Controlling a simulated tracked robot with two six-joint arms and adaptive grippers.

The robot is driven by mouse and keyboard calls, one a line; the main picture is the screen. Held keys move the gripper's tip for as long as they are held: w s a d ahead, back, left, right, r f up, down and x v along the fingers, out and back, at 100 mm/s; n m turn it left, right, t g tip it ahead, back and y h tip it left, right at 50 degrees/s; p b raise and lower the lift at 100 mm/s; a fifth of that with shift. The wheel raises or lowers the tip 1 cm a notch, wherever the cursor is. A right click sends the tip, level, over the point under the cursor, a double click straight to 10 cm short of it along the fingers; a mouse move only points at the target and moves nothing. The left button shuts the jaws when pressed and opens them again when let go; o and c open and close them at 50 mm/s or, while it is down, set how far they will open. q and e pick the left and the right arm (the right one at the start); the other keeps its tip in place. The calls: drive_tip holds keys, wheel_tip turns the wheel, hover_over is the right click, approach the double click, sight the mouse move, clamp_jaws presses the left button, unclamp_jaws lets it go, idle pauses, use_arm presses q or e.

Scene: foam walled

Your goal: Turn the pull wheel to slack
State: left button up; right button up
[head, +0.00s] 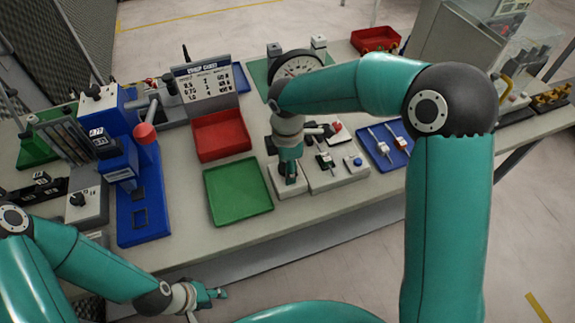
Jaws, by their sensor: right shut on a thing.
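My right gripper (289,178) points down over a small white block (274,181) at the front left of the white control panel (345,176). It is shut on a small part there, which I take to be the pull wheel. The fingers and wrist hide nearly all of that part, so its turn position does not show. A round dial gauge (297,65) stands behind on a green base, partly covered by my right arm. My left gripper (216,294) hangs low in front of the table's front edge, away from everything; its finger gap is too small to judge.
A green tray (238,191) and a red tray (221,135) lie left of my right gripper. A blue press-like device (146,208) with a red knob stands further left. A blue tray (387,146) with small tools lies right of the panel. A price-like board (205,84) stands behind.

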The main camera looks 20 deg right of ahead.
drive_tip(key=shift+w+r+n, duration=0.1)
drive_tip(key=shift+r+n, duration=0.05)
drive_tip(key=shift+n, duration=0.35)
drive_tip(key=o, duration=1.2)
wheel_tip(320, 180, up, 12)
drive_tip(key=shift+f, duration=0.1)
drive_tip(key=shift+f, duration=0.1)
